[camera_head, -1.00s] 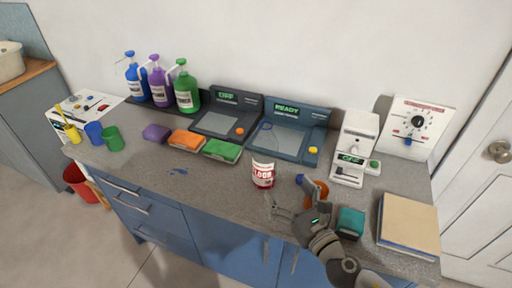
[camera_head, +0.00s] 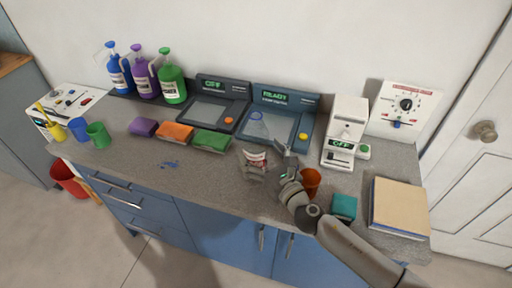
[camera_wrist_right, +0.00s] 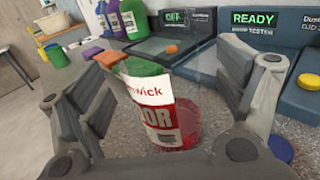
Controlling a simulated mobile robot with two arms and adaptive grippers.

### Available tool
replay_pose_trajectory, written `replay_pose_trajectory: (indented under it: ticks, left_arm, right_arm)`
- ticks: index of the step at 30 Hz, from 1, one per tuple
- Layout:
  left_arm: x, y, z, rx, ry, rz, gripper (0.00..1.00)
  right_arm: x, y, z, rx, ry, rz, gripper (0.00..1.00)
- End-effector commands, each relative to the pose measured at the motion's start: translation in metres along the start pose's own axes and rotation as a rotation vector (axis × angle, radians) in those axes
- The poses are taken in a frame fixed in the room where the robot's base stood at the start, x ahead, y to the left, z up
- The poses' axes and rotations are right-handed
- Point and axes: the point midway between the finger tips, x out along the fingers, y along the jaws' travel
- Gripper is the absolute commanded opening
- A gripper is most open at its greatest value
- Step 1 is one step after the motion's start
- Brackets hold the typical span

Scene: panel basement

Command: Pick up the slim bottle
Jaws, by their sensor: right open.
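The slim bottle (camera_head: 256,155), with a white and red label and red liquid, stands on the grey counter in front of the blue READY device. In the right wrist view the bottle (camera_wrist_right: 153,112) is large and stands between the two fingers. My right gripper (camera_head: 264,163) is around it, with one finger on each side; it also shows in the right wrist view (camera_wrist_right: 166,70). The fingers are open, with gaps visible beside the bottle. The gripper partly hides the bottle in the head view. My left gripper is not in view.
Sponges, including a green one (camera_head: 211,140), lie to the left. The READY device (camera_head: 275,118) and a white machine (camera_head: 345,133) stand behind.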

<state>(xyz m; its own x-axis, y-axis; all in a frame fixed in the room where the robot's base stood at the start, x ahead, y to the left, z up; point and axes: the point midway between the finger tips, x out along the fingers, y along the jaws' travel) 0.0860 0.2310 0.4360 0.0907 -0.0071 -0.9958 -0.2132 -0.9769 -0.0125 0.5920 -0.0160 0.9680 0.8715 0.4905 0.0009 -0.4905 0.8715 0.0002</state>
Motion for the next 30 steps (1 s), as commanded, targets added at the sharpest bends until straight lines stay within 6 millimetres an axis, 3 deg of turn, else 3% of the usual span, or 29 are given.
replay_pose_trajectory:
  ticks: [6,15,28,30]
  left_arm:
    - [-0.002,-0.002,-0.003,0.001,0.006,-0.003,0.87]
    - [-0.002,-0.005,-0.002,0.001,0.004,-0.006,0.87]
    - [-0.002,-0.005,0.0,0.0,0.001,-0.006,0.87]
    - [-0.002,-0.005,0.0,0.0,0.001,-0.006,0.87]
  right_arm:
    - [0.025,0.0,0.001,0.001,-0.001,0.0,0.89]
    - [0.029,-0.001,0.001,0.0,0.0,0.0,0.89]
    - [0.028,-0.001,0.001,0.0,0.0,0.0,0.35]
    - [0.029,-0.001,0.001,0.0,-0.001,0.0,0.34]
